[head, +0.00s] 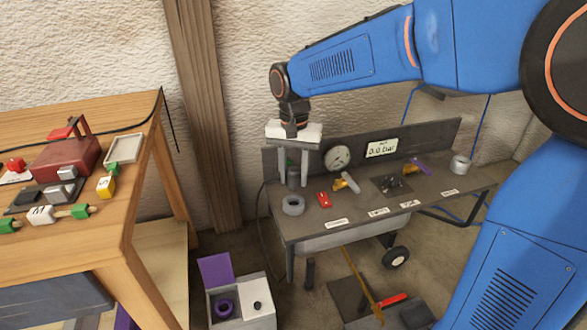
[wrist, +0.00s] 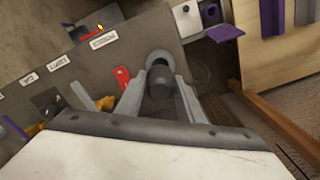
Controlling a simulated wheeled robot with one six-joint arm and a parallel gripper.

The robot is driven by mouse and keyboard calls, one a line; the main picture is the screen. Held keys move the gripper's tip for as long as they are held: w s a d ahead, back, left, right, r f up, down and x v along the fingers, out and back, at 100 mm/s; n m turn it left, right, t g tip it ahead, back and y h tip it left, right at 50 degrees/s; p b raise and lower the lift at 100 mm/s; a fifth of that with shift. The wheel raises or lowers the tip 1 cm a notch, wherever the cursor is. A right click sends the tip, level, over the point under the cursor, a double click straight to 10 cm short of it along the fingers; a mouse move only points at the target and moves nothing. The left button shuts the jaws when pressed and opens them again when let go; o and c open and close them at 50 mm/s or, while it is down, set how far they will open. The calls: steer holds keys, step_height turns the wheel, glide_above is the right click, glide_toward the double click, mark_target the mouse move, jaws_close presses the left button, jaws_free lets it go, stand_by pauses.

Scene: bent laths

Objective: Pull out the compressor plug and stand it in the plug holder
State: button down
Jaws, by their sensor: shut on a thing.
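My gripper (head: 293,185) points down over the left end of the grey bench, and its two fingers are shut on a dark cylindrical plug (head: 293,178). In the wrist view the plug (wrist: 160,84) sits between the fingertips. A grey ring-shaped holder (head: 293,206) stands on the bench just in front of the plug; it also shows in the wrist view (wrist: 160,57), partly behind the plug. I cannot tell whether the plug's lower end touches anything. A second, similar grey ring (head: 461,166) stands at the bench's right end.
The bench (head: 340,205) carries a red switch (head: 322,198), yellow-based levers (head: 347,183), white labels, a round gauge (head: 337,157) and a display (head: 382,148). A wooden table (head: 125,235) with small parts stands at left. An open white box (head: 243,300) is on the floor.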

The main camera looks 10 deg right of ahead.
mark_target(294, 190)
steer(key=shift+f, duration=1.9)
steer(key=shift+f, duration=1)
stand_by(1.4)
steer(key=c, duration=0.6)
jaws_free()
steer(key=shift+c, duration=0.2)
steer(key=shift+r, duration=0.15)
steer(key=shift+r, duration=3.65)
